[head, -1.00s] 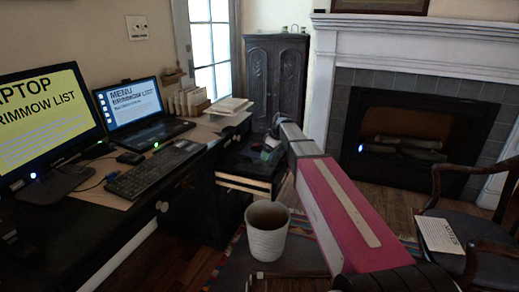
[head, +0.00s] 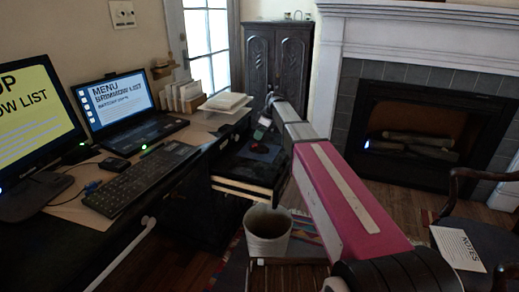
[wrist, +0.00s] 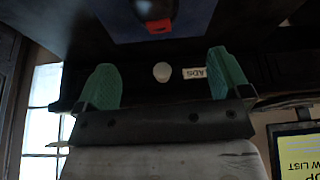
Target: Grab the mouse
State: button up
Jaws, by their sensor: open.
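My gripper (wrist: 165,82) is open and empty, with green fingertips spread apart in the wrist view. In the head view my gripper (head: 268,112) is at the far end of my pink and grey arm, near an open drawer (head: 240,190). A small red and black object (wrist: 155,15), perhaps the mouse, lies on a blue patch beyond the fingers in the wrist view. A red object also shows in the drawer in the head view (head: 263,141). A small dark object (head: 114,164) lies on the desk beside the keyboard; I cannot tell whether it is a mouse.
The desk (head: 72,196) at left holds a monitor (head: 38,125), laptop (head: 118,105) and keyboard (head: 143,178). A pale bin (head: 268,238) stands below the drawer. A chair (head: 470,215) is at right.

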aim_at(255, 145)
jog(key=x, duration=0.8)
jog(key=shift+f, duration=0.45)
jog(key=shift+c, duration=0.3)
jog(key=c, duration=1)
